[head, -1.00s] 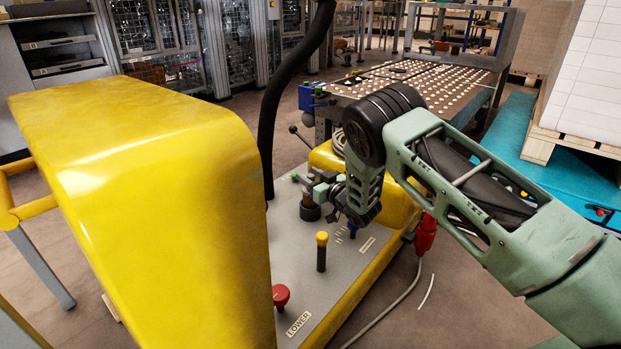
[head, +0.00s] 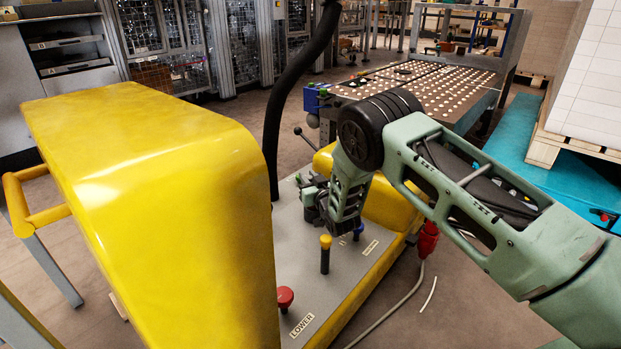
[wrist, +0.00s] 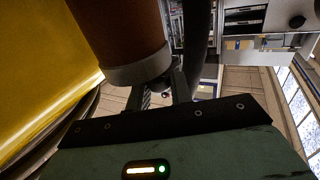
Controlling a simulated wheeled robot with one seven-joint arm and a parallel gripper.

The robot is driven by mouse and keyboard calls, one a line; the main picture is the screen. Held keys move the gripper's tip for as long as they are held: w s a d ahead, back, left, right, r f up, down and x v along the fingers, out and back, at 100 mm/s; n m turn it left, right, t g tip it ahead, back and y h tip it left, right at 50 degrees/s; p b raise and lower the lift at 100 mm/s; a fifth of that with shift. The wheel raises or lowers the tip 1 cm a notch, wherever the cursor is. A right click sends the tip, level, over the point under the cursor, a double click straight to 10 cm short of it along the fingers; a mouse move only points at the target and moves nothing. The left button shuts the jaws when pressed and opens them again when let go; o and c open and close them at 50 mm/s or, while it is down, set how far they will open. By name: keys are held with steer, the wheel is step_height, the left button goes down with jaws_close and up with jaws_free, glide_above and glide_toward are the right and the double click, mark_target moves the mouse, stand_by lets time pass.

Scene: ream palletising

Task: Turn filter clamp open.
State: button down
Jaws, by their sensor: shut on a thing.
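In the head view, my gripper (head: 311,194) is low over the grey control panel (head: 298,262), behind the yellow-topped black lever. In the wrist view, a brown cylinder with a grey collar, seemingly the filter (wrist: 122,30), hangs close in front of my gripper (wrist: 164,90). My fingers are at the collar's lower right edge, shut on a small dark part, which I take to be the filter clamp's handle (wrist: 166,92). The fingers hide most of it. In the head view my wrist covers the filter and clamp almost wholly.
A big yellow housing (head: 150,170) stands left of my gripper. A black hose (head: 272,120) rises behind the panel. The yellow-topped lever (head: 325,252) and a red knob (head: 285,298) stand nearer on the panel. A yellow block (head: 385,202) lies to the right.

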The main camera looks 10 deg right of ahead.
mark_target(311, 179)
steer(key=c, duration=1.3)
jaws_free()
steer(key=s+p, duration=0.2)
steer(key=s, duration=0.1)
steer(key=s+d+p, duration=0.1)
steer(key=s+p, duration=0.1)
steer(key=s, duration=0.1)
steer(key=shift+s+d+r, duration=0.1)
steer(key=shift+s, duration=0.1)
steer(key=shift+s+d+p, duration=0.1)
steer(key=shift+s+p, duration=0.25)
steer(key=shift+s, duration=0.15)
steer(key=shift+c, duration=0.2)
